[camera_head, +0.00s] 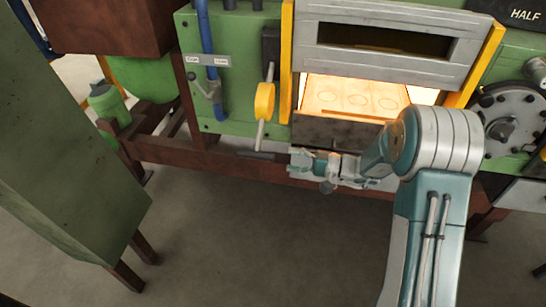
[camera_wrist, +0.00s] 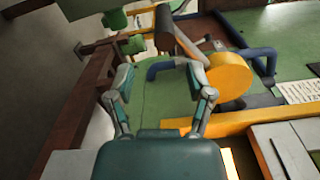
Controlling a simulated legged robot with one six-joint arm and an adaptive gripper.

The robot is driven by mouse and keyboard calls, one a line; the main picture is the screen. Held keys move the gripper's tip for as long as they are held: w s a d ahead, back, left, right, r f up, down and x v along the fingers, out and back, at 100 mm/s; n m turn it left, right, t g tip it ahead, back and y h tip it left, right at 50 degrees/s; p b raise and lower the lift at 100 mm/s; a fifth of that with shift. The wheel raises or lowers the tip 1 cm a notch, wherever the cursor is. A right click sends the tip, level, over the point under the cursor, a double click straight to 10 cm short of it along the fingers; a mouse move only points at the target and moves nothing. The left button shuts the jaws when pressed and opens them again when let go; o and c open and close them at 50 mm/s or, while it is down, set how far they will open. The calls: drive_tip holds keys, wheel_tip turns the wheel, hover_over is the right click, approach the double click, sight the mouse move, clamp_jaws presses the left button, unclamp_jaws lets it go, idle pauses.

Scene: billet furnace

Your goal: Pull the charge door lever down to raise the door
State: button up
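The charge door lever has a yellow hub (camera_head: 264,101) on the green panel left of the door. Its grey arm points down to a dark grip (camera_head: 258,155). In the wrist view the yellow hub (camera_wrist: 231,79) is right of centre and the dark grip (camera_wrist: 164,28) lies beyond my fingertips, within the span between them. My gripper (camera_head: 297,165) is just right of the grip, pointing left. In the wrist view my gripper (camera_wrist: 160,72) has its fingers apart, with nothing between the tips. The grey door (camera_head: 385,60) is up, with a glowing opening below it.
A dark beam (camera_head: 225,163) runs below. A green cabinet (camera_head: 65,150) stands left. The floor (camera_head: 240,240) is clear in front.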

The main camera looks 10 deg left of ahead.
drive_tip(key=d, duration=0.4)
drive_tip(key=shift+s, duration=0.1)
idle(0.3)
drive_tip(key=s+d+r+n+g+h, duration=0.1)
drive_tip(key=s+r+g+h, duration=0.1)
drive_tip(key=s+r+h, duration=0.35)
drive_tip(key=s+r+n+g+h, duration=0.1)
drive_tip(key=s+r+n+h, duration=0.15)
drive_tip(key=s, duration=0.65)
drive_tip(key=s+d+r+t+h, duration=0.3)
drive_tip(key=s+d+h, duration=0.2)
drive_tip(key=s+d, duration=0.1)
drive_tip(key=s+d+r+t+h, duration=0.2)
drive_tip(key=s+d+t+h, duration=0.2)
drive_tip(key=s+d+h, duration=0.1)
drive_tip(key=shift+s+d+r+m, duration=0.4)
drive_tip(key=shift+s+d+m, duration=0.05)
drive_tip(key=shift+s, duration=0.05)
drive_tip(key=shift+c, duration=0.4)
